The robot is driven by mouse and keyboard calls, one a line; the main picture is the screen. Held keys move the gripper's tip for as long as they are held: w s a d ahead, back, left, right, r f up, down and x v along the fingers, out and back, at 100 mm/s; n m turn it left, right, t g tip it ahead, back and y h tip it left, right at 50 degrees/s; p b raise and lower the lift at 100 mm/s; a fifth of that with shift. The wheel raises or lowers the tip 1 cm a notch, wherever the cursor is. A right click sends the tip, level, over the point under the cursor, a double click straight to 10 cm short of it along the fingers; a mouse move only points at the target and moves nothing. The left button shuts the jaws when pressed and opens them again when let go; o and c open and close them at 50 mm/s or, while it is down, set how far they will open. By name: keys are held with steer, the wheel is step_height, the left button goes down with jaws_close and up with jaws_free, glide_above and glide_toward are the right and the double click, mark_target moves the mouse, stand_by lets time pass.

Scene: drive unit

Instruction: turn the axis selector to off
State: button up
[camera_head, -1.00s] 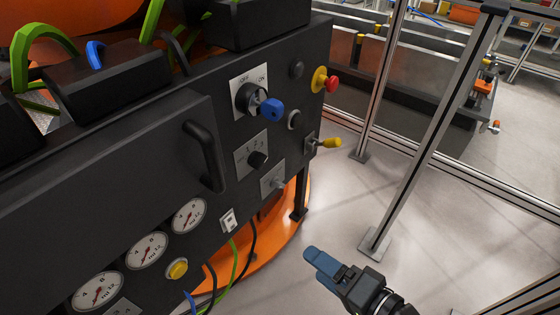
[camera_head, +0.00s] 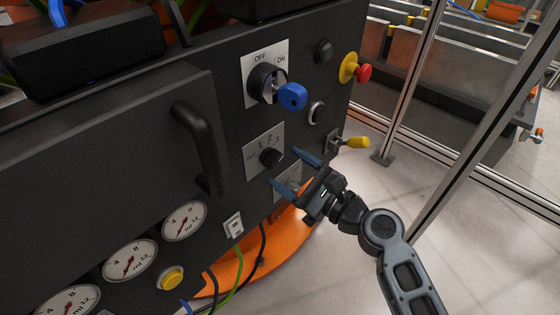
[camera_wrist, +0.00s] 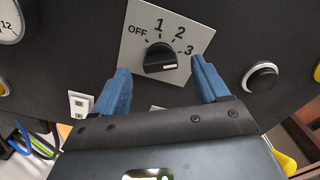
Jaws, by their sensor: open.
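The axis selector is a black knob (camera_head: 270,157) on a light plate (camera_head: 254,170) on the dark panel. In the wrist view the knob (camera_wrist: 159,59) is marked OFF, 1, 2 and 3. Its white mark is at the right end, toward the 3. My gripper (camera_head: 285,167) is open in front of the plate, to the lower right of the knob in the head view. In the wrist view the blue fingers of my gripper (camera_wrist: 161,75) stand left and right of the knob, with nothing between them. I see no contact with the knob.
Above is a blue-handled OFF/ON switch (camera_head: 270,82). A red button (camera_head: 363,73), a yellow-tipped lever (camera_head: 356,142) and a round button (camera_head: 316,112) are to the right. A black handle (camera_head: 198,145) sticks out at left. Open floor lies at lower right.

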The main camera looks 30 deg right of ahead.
mark_target(277, 162)
steer(key=shift+x, duration=1.85)
steer(key=shift+c, duration=0.4)
steer(key=c, duration=1)
